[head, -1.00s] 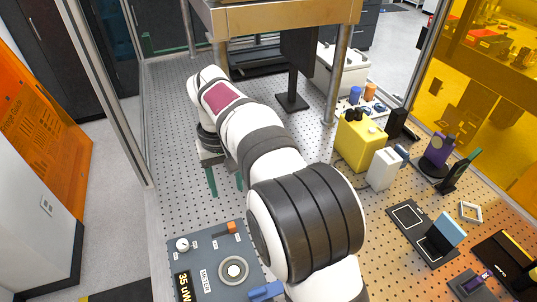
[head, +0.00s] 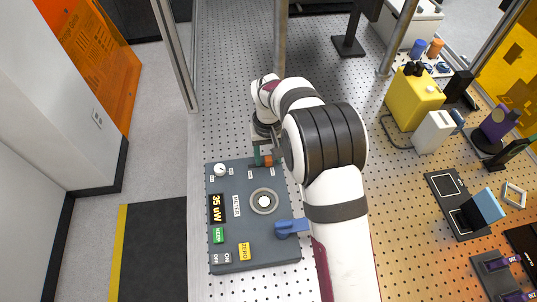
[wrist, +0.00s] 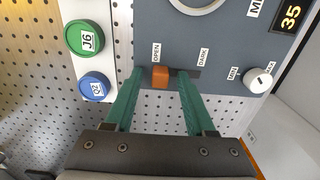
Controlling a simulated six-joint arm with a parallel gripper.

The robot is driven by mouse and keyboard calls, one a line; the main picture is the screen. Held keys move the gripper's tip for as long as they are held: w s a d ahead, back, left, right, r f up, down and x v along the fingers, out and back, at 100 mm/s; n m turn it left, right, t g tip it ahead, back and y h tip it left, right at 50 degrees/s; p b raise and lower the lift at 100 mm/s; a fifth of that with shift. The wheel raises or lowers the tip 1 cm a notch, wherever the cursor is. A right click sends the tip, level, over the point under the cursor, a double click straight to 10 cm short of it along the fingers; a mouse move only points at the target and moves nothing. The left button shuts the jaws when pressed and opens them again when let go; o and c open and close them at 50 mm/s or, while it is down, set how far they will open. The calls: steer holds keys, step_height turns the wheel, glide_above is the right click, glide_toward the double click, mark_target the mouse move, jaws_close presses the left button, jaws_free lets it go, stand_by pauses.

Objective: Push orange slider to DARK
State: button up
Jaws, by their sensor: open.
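The orange slider (wrist: 160,76) sits in a dark slot on the grey-blue meter panel (wrist: 222,30), at the end by the OPEN label (wrist: 156,52). The bare slot runs right toward the DARK label (wrist: 203,57) in the wrist view. My gripper (wrist: 160,78) is open, its two green fingers apart on either side of the slider. In the wrist view a gap shows between the slider and each finger; exact height above the panel is unclear. In the head view the slider (head: 267,160) is partly hidden by my gripper (head: 262,157).
The panel also bears a white knob (head: 221,170), a round dial (head: 264,201), a blue lever (head: 291,227), green (head: 218,236) and yellow (head: 244,251) buttons and a lit display. Green and blue round caps (wrist: 90,38) stand left in the wrist view. A yellow box (head: 412,95) is farther right.

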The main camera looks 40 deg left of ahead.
steer(key=shift+c, duration=0.3)
jaws_close()
steer(key=shift+r, duration=0.1)
stand_by(0.9)
